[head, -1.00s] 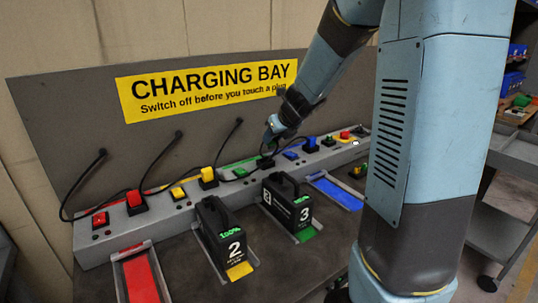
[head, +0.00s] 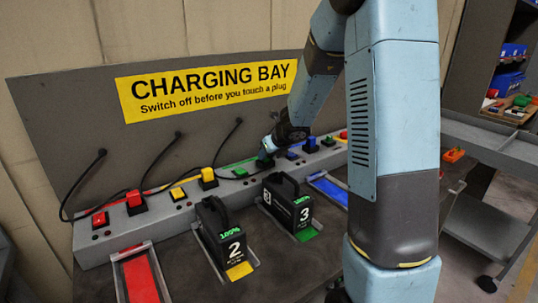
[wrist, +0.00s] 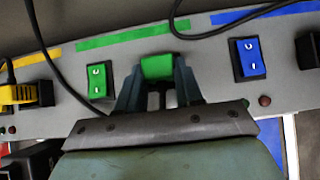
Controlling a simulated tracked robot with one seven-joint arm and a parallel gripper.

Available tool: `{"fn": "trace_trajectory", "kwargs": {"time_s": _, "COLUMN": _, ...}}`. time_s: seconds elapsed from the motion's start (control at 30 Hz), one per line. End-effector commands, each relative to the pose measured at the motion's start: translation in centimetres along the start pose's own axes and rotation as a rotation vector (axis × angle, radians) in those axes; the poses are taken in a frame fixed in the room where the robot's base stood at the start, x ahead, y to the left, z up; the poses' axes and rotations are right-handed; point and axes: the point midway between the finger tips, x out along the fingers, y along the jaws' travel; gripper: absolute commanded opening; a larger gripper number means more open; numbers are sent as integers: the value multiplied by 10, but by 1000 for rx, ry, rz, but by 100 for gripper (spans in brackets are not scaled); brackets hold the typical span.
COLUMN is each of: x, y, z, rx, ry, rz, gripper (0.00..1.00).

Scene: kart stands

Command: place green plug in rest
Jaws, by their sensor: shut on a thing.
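The green plug (wrist: 156,68) is between the two fingers of my gripper (wrist: 158,76) in the wrist view. The gripper is shut on it, over the grey charging ledge (wrist: 212,62). In the head view my gripper (head: 266,152) is at the ledge behind battery 3, and the plug is mostly hidden there. The green switch (wrist: 98,80) is just left of the gripper in the wrist view; it also shows in the head view (head: 240,172). I cannot tell whether the plug is in a socket or a rest, or touching the ledge.
A blue switch (wrist: 250,58) is to the right. A yellow plug (head: 208,174) and a red plug (head: 134,198) stand on the ledge to the left. Battery 2 (head: 222,232) and battery 3 (head: 286,206) stand in front. Black cables cross the ledge.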

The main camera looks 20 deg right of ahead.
Motion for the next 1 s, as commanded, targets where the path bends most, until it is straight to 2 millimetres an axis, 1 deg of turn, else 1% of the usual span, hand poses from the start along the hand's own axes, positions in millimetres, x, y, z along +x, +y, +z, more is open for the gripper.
{"fn": "trace_trajectory", "kwargs": {"time_s": 0.4, "x": 3, "y": 0, "z": -3, "rx": 0, "ry": 0, "rz": -1, "gripper": 0}}
{"fn": "trace_trajectory", "kwargs": {"time_s": 0.43, "x": 3, "y": -1, "z": -3, "rx": 1, "ry": -1, "rz": -1, "gripper": 37}}
{"fn": "trace_trajectory", "kwargs": {"time_s": 0.6, "x": 3, "y": -1, "z": -2, "rx": 0, "ry": -1, "rz": -1, "gripper": 54}}
{"fn": "trace_trajectory", "kwargs": {"time_s": 0.7, "x": 2, "y": -1, "z": -2, "rx": 0, "ry": -1, "rz": -1, "gripper": 61}}
{"fn": "trace_trajectory", "kwargs": {"time_s": 1.0, "x": 1, "y": -1, "z": -2, "rx": 0, "ry": -1, "rz": -2, "gripper": 61}}
